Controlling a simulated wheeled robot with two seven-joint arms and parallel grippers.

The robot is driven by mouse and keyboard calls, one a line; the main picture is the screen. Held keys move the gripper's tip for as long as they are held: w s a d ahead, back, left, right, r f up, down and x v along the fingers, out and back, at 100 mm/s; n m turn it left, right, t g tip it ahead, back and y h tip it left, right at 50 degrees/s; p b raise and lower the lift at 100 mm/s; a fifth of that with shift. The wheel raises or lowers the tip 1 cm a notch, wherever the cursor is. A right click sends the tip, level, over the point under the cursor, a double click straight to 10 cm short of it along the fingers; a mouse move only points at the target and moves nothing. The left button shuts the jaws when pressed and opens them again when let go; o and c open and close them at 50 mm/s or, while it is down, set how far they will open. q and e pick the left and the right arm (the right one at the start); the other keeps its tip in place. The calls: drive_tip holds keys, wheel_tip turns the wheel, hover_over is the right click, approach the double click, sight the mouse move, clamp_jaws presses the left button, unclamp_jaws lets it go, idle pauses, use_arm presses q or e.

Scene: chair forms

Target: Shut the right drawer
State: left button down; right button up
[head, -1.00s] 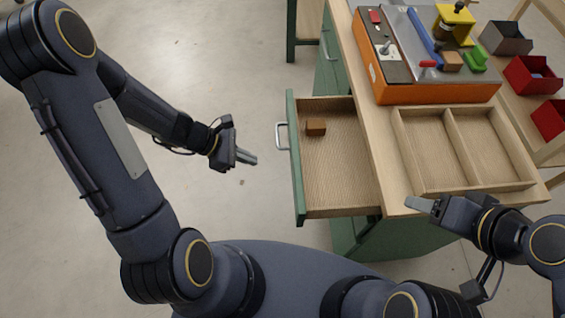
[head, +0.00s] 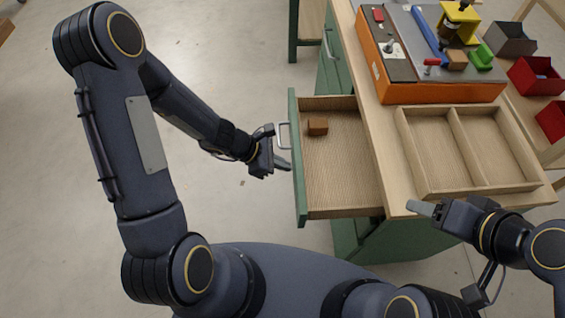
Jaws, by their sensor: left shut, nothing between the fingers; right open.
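The right drawer (head: 345,185) stands pulled out to the left of the green bench. Its green front panel (head: 299,180) carries a grey handle (head: 283,136), and a small brown block (head: 318,127) lies inside near the front. My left gripper (head: 287,165) is shut and empty, its fingertips at the outer face of the drawer front, just below the handle. Whether they touch the panel I cannot tell. My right gripper (head: 412,207) is open over the near edge of the bench top; its fingers overlap in this view.
The wooden bench top (head: 389,190) holds a two-compartment wooden tray (head: 450,150) and an orange-sided box (head: 440,92) with tools and blocks. Grey and red bins (head: 528,77) stand at the right. The floor left of the drawer is clear.

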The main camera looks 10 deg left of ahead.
sight(319, 172)
use_arm(q)
drive_tip(key=shift+d, duration=0.1)
drive_tip(key=w+d+b, duration=0.1)
drive_tip(key=d, duration=0.2)
drive_tip(key=d+b, duration=0.1)
drive_tip(key=d, duration=0.2)
drive_tip(key=w+d+b, duration=0.1)
drive_tip(key=d, duration=0.3)
drive_tip(key=shift+w+f, duration=0.1)
drive_tip(key=shift+w, duration=0.25)
drive_tip(key=w+d, duration=0.1)
drive_tip(key=d, duration=0.5)
drive_tip(key=w+d, duration=0.1)
drive_tip(key=d, duration=0.2)
drive_tip(key=shift+w, duration=0.35)
drive_tip(key=shift+w+d, duration=0.15)
drive_tip(key=shift+d, duration=0.35)
drive_tip(key=shift+d+r, duration=0.1)
drive_tip(key=shift+r, duration=0.1)
drive_tip(key=shift+r, duration=0.1)
